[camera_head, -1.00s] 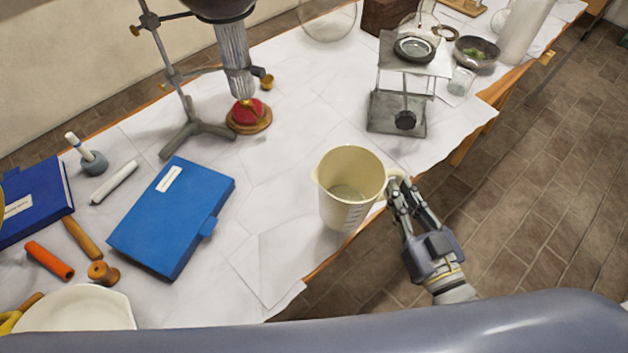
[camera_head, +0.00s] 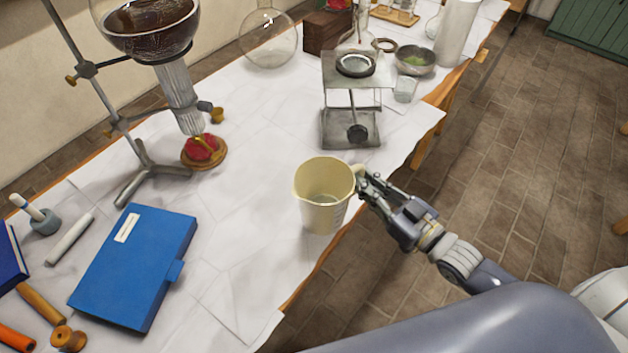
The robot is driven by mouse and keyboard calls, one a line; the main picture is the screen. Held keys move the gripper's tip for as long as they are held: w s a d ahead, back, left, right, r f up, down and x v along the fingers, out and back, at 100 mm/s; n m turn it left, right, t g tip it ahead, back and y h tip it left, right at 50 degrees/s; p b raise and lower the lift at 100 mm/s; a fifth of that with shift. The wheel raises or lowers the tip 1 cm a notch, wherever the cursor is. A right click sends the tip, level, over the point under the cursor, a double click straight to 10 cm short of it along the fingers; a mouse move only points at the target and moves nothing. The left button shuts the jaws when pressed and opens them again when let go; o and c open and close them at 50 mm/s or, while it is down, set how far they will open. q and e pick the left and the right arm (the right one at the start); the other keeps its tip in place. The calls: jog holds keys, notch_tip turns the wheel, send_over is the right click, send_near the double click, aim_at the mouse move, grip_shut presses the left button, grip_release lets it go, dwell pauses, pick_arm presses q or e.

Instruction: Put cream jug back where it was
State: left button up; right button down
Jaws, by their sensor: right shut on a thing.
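The cream jug (camera_head: 322,196) is a pale yellow, open-topped jug with measuring marks on its side and a handle on the right. It is upright at the right edge of the white-covered table, and I cannot tell whether its base touches the table. My right gripper (camera_head: 364,184) is shut on the jug's handle, coming in from the right over the floor. The fingers partly hide the handle. My left gripper is not in view.
A blue book (camera_head: 135,266) lies to the left of the jug. A metal lab jack (camera_head: 350,125) stands behind it. A stand holds a dark-filled flask (camera_head: 150,30) above a red-topped burner (camera_head: 203,151). White table (camera_head: 250,215) between book and jug is clear.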

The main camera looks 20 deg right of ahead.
aim_at(321, 178)
jog(key=w+a, duration=0.5)
jog(key=w+a+p, duration=0.1)
jog(key=w+a, duration=0.1)
jog(key=shift+w+a+f, duration=0.45)
jog(key=shift+f, duration=1.85)
jog(key=c, duration=1.6)
grip_release()
jog(key=shift+c, duration=0.2)
jog(key=v, duration=1.2)
jog(key=shift+b, duration=0.4)
